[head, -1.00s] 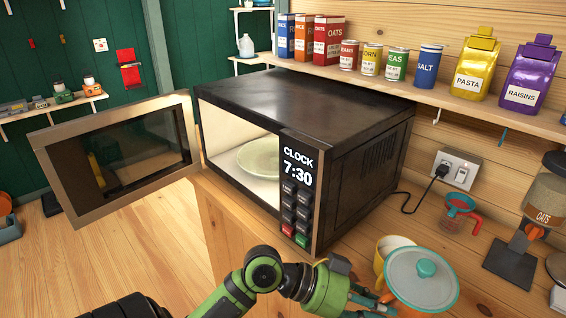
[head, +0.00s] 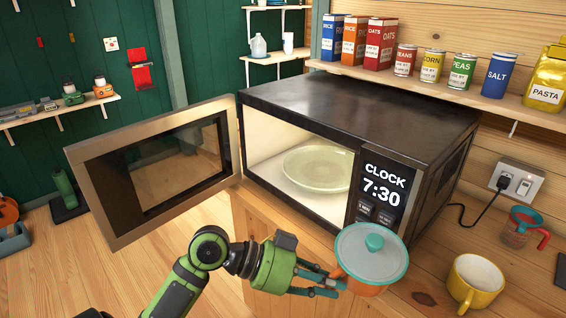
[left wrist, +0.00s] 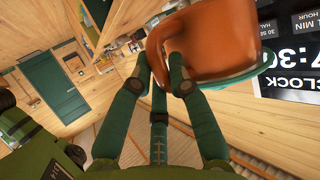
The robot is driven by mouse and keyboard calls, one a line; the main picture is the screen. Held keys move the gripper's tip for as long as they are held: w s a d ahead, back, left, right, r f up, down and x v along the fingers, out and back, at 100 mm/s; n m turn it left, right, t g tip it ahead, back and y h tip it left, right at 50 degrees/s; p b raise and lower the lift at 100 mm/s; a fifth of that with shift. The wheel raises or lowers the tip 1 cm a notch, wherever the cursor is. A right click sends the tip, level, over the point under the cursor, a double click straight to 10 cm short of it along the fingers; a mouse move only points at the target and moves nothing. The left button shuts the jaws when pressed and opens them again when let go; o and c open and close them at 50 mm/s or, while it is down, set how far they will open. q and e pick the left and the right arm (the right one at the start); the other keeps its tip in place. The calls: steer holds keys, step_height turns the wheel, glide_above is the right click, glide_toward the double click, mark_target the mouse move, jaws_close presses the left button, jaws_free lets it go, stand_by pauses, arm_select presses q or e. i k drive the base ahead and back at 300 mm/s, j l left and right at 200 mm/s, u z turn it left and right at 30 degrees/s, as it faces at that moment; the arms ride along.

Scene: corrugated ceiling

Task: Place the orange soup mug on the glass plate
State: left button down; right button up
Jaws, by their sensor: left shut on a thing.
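The orange soup mug (head: 368,287) has a pale lid (head: 371,255) with a teal rim and knob. My left gripper (head: 338,280) is shut on it, in front of the microwave's control panel. In the left wrist view the orange mug (left wrist: 205,45) fills the top, with the fingers of my left gripper (left wrist: 172,78) at its near side. The pale green glass plate (head: 316,168) lies inside the open microwave (head: 362,104), to the upper left of the mug. My right gripper is not in view.
The microwave door (head: 160,170) stands wide open to the left. A yellow mug (head: 476,282) and a measuring cup (head: 520,228) stand on the wooden counter (head: 440,255) at right. Cans and boxes line the shelf above.

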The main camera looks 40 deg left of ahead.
mark_target(327, 176)
steer(key=i+j+u, duration=0.5)
steer(key=i, duration=0.45)
steer(key=j, duration=0.1)
